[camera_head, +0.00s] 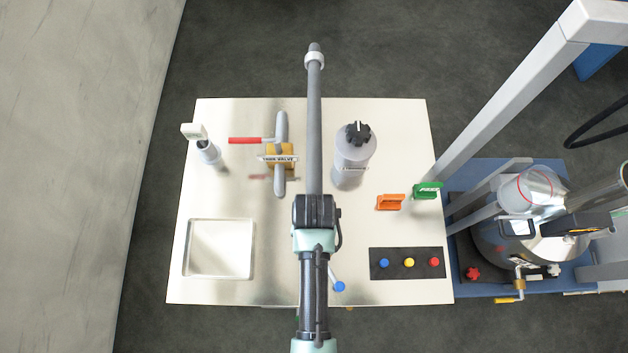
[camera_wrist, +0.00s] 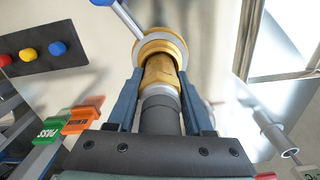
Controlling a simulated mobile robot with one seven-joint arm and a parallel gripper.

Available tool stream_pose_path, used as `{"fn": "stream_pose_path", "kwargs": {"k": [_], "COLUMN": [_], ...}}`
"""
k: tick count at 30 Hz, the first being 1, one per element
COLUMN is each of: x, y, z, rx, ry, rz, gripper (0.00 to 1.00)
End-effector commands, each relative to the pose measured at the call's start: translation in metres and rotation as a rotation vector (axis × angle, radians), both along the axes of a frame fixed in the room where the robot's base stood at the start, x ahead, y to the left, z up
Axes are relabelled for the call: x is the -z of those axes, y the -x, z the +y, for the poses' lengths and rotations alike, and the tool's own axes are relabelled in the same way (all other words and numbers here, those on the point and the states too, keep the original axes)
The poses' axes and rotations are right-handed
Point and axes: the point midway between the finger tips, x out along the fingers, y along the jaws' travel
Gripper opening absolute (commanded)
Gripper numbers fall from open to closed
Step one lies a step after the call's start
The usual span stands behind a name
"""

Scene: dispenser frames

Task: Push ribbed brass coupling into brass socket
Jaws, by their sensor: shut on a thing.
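The ribbed brass coupling (camera_wrist: 160,72) is between the two blue-grey fingers of my gripper (camera_wrist: 160,80) in the wrist view. A pale metal band and a dark grey hose end (camera_wrist: 160,112) follow behind it. The gripper is shut on it. The coupling's front end meets the wide brass ring of the socket (camera_wrist: 160,42) and lines up with it roughly. I cannot tell how deep it sits. In the head view my arm hides the coupling, socket and fingertips.
A blue-knobbed lever (camera_head: 339,286) stands beside my arm. A button panel (camera_head: 407,263), orange handle (camera_head: 390,202) and green handle (camera_head: 427,190) are on the right. A grey canister (camera_head: 354,160) and red-handled valve (camera_head: 280,153) stand farther back. An empty tray (camera_head: 218,249) is left.

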Motion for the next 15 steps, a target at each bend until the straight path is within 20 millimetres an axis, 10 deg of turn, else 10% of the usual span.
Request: {"fn": "stream_pose_path", "kwargs": {"k": [14, 15], "x": [0.0086, 0.0084], "y": [-0.0011, -0.0002], "z": [0.0000, 0.0001], "rx": [0.000, 0.000], "ry": [0.000, 0.000], "rz": [-0.003, -0.001], "gripper": [0.00, 0.58]}}
